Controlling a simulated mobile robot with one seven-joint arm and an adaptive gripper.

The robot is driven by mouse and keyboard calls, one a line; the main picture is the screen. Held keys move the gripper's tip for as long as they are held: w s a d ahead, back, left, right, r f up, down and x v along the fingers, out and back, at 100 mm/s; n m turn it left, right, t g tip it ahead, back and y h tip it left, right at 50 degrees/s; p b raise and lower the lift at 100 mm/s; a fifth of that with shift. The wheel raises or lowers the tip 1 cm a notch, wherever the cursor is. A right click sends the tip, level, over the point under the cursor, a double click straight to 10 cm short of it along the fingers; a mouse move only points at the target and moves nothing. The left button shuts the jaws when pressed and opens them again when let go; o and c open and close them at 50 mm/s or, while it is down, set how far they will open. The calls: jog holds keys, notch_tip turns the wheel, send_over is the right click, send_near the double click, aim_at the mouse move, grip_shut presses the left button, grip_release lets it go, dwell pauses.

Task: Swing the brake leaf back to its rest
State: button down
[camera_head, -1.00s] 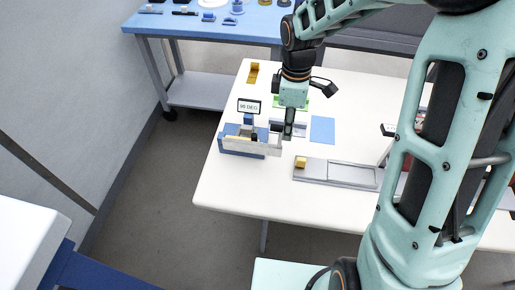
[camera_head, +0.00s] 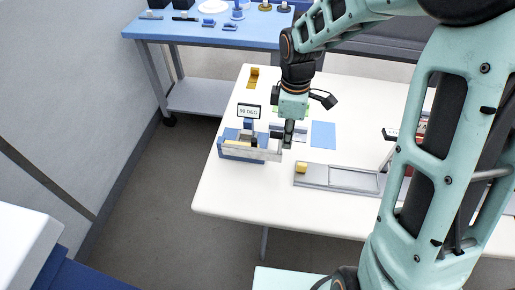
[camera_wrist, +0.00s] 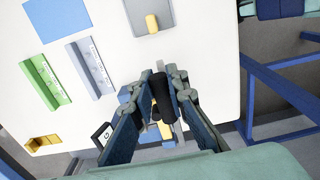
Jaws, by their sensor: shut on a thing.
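The brake (camera_head: 235,151) is a blue bench unit with a pale plate along its front, at the left of the white table. The brake leaf (camera_head: 268,154) shows as a pale grey arm reaching right from it, toward my gripper (camera_head: 288,140). In the wrist view my gripper (camera_wrist: 161,82) is shut on a black upright grip (camera_wrist: 162,97), the leaf's handle, between its two fingers. A yellow strip (camera_wrist: 166,130) and blue parts of the brake lie beneath. The handle is mostly hidden by my gripper in the head view.
A small angle display (camera_head: 249,111) stands behind the brake; its digits are hard to read. A grey tray (camera_head: 340,177) with a yellow block lies to the right. A blue sheet (camera_head: 323,134) and a yellow bracket (camera_head: 254,77) lie farther back. The front of the table is clear.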

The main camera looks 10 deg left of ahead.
jog(key=shift+s+f, duration=0.25)
jog(key=shift+s, duration=0.85)
jog(key=shift+s+a+f+b, duration=0.1)
jog(key=shift+s+f+b, duration=0.15)
jog(key=shift+s, duration=0.45)
jog(key=shift+s+f+b, duration=0.15)
jog(key=shift+s+f, duration=0.2)
jog(key=shift+s, duration=0.35)
jog(key=shift+s+f+b, duration=0.5)
jog(key=shift+s+f, duration=0.45)
jog(key=shift+s, duration=0.25)
jog(key=shift+f, duration=0.1)
